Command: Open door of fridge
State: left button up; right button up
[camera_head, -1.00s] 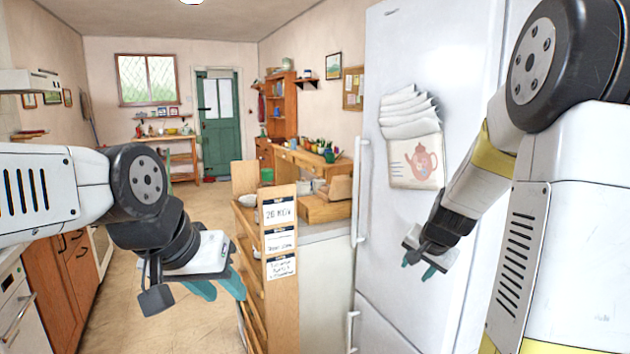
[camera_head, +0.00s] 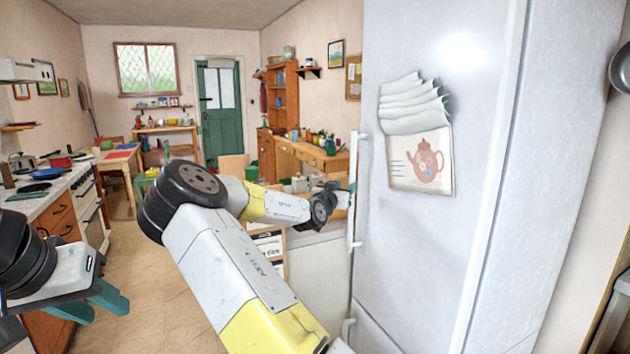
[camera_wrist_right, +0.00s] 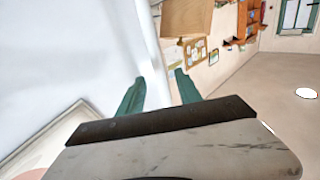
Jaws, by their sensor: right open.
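The tall white fridge (camera_head: 475,130) stands at the right in the head view, its door shut, with papers and a teapot picture on its front. Its long upright handle (camera_head: 357,160) runs along the door's left edge. My right gripper (camera_head: 346,191) is at this handle, partly hidden by its own wrist. In the right wrist view its teal fingers (camera_wrist_right: 158,80) are apart, and the white handle bar (camera_wrist_right: 150,45) shows between them. Whether they touch it, I cannot tell. My left gripper (camera_head: 108,312) is open and empty at the lower left, away from the fridge.
A second, lower handle (camera_head: 348,330) sits below the long one. A wooden shelf unit with labels (camera_head: 270,245) and a counter stand left of the fridge, partly behind my right arm. A stove and cabinets (camera_head: 60,215) line the left wall. Floor (camera_head: 140,280) between is clear.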

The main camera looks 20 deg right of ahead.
aim_at(351, 182)
jog(key=x, duration=0.7)
jog(key=shift+d, duration=0.3)
grip_shut()
dwell(1.1)
